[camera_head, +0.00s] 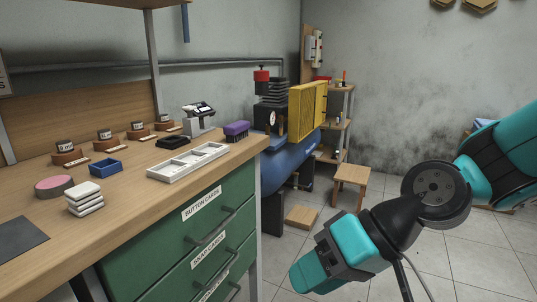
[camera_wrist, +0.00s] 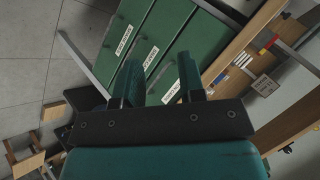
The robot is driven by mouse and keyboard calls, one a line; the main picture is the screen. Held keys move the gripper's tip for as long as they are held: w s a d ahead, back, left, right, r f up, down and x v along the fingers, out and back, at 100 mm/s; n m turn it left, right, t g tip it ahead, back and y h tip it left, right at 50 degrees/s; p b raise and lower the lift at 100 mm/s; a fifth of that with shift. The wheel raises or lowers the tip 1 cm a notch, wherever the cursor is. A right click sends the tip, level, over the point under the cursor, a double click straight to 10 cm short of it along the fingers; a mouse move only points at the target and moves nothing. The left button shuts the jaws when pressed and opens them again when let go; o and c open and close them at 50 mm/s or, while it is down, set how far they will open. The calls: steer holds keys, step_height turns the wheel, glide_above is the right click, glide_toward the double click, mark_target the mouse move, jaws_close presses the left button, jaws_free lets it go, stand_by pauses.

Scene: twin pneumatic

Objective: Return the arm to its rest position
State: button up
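My arm (camera_head: 435,195) reaches in from the right of the head view, teal and black, bent down over the floor. My gripper (camera_head: 308,272) hangs low in front of the bench, apart from it. In the wrist view my gripper (camera_wrist: 160,78) shows two dark teal fingers standing apart with nothing between them. The green drawers show beyond the gap, some way off.
A wooden workbench (camera_head: 120,225) with green drawers (camera_head: 205,240) fills the left. On it are a white tray (camera_head: 188,161), a blue tray (camera_head: 105,167) and a purple brush (camera_head: 236,130). A blue compressor tank (camera_head: 285,165) and a stool (camera_head: 351,175) stand behind. Tiled floor is open at the lower right.

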steer(key=s+d+r+n+h+p, duration=0.1)
steer(key=s+d+r+n+h, duration=0.15)
steer(key=s+d+h, duration=0.45)
step_height(320, 180, up, 25)
steer(key=d+y+p, duration=0.1)
steer(key=y+p, duration=0.1)
steer(key=p, duration=2.2)
steer(key=shift+s+d+m, duration=0.3)
steer(key=shift+d+m, duration=0.05)
